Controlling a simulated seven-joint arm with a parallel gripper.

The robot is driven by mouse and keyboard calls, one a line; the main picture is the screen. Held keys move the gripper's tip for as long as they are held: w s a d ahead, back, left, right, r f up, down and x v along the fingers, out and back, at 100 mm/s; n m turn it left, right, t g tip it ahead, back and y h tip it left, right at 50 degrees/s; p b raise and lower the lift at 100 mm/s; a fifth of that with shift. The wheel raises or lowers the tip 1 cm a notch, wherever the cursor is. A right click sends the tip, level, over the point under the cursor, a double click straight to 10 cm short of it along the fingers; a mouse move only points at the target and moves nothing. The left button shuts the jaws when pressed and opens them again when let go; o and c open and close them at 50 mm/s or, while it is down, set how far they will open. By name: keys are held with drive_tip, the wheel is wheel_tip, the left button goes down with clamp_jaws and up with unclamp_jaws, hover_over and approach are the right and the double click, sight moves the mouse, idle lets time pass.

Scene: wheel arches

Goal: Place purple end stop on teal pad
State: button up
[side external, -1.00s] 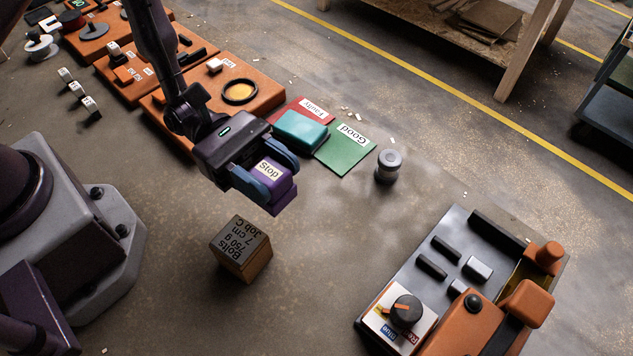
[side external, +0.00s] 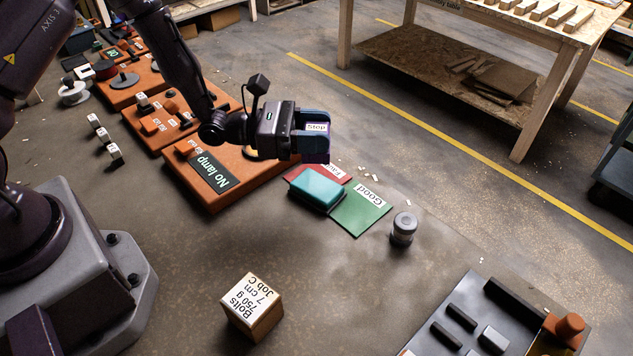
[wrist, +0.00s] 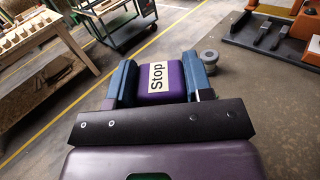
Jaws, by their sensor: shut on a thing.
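My gripper (side external: 308,142) is shut on the purple end stop (side external: 318,150), a block with a white "Stop" label. In the side view it is raised above and behind the pads, near the far end of the red pad. In the wrist view the end stop (wrist: 160,78) sits between the two blue fingers. The teal pad (side external: 318,187) is a raised rounded block lying where the red "Faulty" pad (side external: 338,174) and the green "Good" pad (side external: 362,212) meet. The teal pad is out of sight in the wrist view.
A grey cylinder (side external: 403,228) stands right of the green pad. A wooden "Bolts" block (side external: 252,308) is in front. A dark fixture (side external: 455,325) is at lower right. Open floor lies between them.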

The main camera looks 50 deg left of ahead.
drive_tip(key=f, duration=0.3)
drive_tip(key=shift+w+a+f+n, duration=0.2)
drive_tip(key=shift+w+f+n, duration=0.1)
drive_tip(key=shift+f, duration=2.15)
drive_tip(key=shift+f, duration=0.15)
drive_tip(key=o, duration=0.9)
drive_tip(key=shift+o, duration=0.2)
